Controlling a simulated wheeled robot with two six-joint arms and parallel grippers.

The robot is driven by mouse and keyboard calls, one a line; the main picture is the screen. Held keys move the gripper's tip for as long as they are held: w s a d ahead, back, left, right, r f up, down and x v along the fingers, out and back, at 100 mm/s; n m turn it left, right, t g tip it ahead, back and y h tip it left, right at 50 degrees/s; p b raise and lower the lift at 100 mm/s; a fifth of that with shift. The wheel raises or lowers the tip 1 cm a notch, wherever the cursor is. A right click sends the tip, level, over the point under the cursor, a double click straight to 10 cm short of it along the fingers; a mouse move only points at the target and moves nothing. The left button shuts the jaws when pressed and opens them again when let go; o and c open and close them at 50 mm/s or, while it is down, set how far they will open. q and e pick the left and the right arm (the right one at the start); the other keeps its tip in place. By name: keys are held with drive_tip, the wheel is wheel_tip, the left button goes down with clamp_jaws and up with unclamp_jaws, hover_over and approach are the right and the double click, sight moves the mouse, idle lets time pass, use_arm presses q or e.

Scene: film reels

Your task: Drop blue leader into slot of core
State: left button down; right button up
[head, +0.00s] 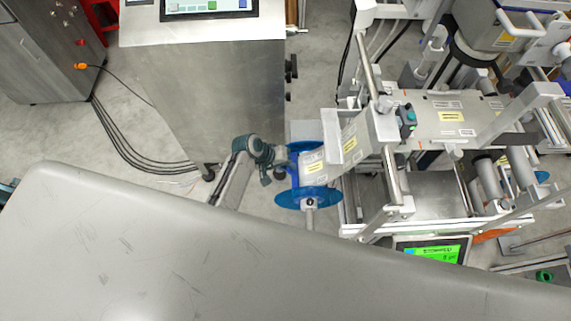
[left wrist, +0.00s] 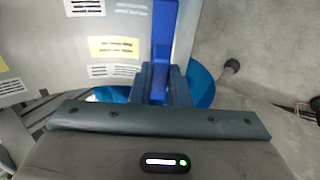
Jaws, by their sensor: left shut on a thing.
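My left gripper (head: 287,160) is at the left side of the blue reel (head: 322,198), close to its upper flange. In the left wrist view the fingers (left wrist: 160,82) are shut on the blue leader (left wrist: 165,28), a narrow blue strip that runs up from between them. A bit of blue beside the gripper in the head view (head: 298,147) may be this leader. The reel's teal flanges (left wrist: 200,82) show behind the fingers. The core and its slot are hidden by the grey labelled plate and my gripper. My right gripper is not in view.
A grey plate with yellow labels (head: 350,140) slopes over the reel from the machine at right. A steel cabinet (head: 215,105) stands behind my left arm. A large grey surface (head: 200,260) fills the foreground. A green-lit screen (head: 430,254) is at lower right.

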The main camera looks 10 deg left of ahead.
use_arm(q)
drive_tip(key=shift+b+x, duration=0.65)
drive_tip(key=shift+x, duration=0.95)
drive_tip(key=c, duration=1.3)
unclamp_jaws()
drive_tip(key=shift+s, duration=0.15)
drive_tip(key=v, duration=1)
drive_tip(key=shift+r, duration=0.35)
drive_tip(key=shift+a, duration=0.1)
